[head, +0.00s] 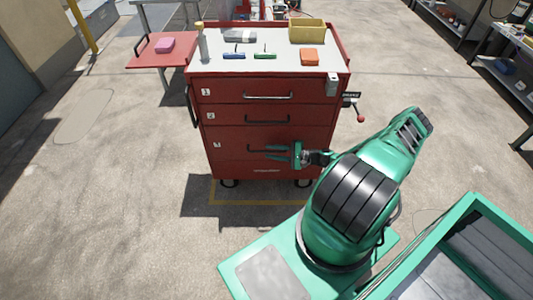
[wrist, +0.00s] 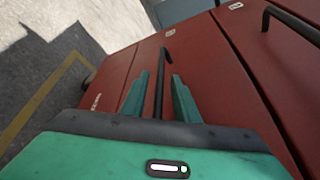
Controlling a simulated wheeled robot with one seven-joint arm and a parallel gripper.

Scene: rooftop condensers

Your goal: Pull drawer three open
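The red tool cabinet (head: 232,165) stands ahead, its drawers labelled 1, 2 and 3 from the top. Drawer three (head: 232,142) is the lowest labelled one and looks shut, flush with the front. My gripper (head: 266,151) is at its black handle, partly covering it in the head view. In the wrist view, the handle bar (wrist: 160,80) runs between the two green fingers of my gripper (wrist: 160,97). The fingers are apart, with a gap on each side of the bar. I cannot tell how deep the bar sits between them.
Drawer one (head: 230,91) and drawer two (head: 230,116) are shut above. The cabinet top holds a yellow bin (head: 307,32), a bottle (head: 203,45) and small items. A vise-like handle (head: 352,103) juts from the right side. Floor in front and left is clear.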

